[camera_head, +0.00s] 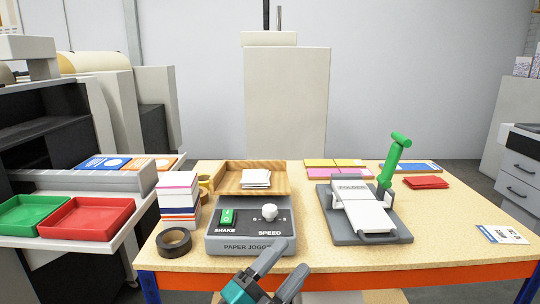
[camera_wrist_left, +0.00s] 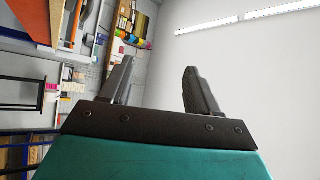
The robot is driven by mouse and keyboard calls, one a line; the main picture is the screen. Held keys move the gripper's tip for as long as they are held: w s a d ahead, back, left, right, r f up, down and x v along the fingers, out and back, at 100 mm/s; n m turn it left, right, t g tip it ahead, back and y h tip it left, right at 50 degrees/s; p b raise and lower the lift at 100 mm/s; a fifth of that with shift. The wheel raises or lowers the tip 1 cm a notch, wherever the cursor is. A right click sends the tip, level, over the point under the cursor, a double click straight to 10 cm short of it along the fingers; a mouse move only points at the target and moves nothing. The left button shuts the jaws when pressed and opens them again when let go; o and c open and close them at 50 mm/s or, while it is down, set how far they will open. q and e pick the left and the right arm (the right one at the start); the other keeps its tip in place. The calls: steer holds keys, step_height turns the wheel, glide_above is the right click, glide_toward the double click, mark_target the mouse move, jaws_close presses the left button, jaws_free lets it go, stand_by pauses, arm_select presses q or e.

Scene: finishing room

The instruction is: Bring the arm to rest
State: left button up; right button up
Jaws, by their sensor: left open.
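My left gripper (camera_head: 281,269) shows at the bottom centre of the head view, in front of the paper jogger (camera_head: 247,246). Its two grey fingers are apart and nothing is between them. The fingertips overlap the jogger's front right corner in the picture; I cannot tell whether they touch it. In the left wrist view the open fingers (camera_wrist_left: 156,82) point up, with shelves on the left and wall and ceiling lights behind. My right gripper is not in either view.
Green (camera_head: 34,232) and red trays (camera_head: 88,236) stand at the left. The table's front right is mostly clear.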

arm_select(q)
steer(key=s+a+f+n+t+y, duration=0.1)
steer(key=a+f+n+t+y, duration=0.1)
steer(key=a+f+n+y, duration=0.65)
steer(key=s+a+f+n+g+y, duration=0.3)
steer(key=s+a+f+n, duration=0.2)
steer(key=f, duration=0.4)
steer(key=s+a+f+n+g+y, duration=0.3)
steer(key=s+a+f+n, duration=0.3)
steer(key=s+f, duration=0.4)
steer(key=shift+s+a+g, duration=0.3)
steer(key=shift+a+g, duration=0.2)
steer(key=shift+n+y, duration=0.25)
steer(key=shift+c, duration=0.3)
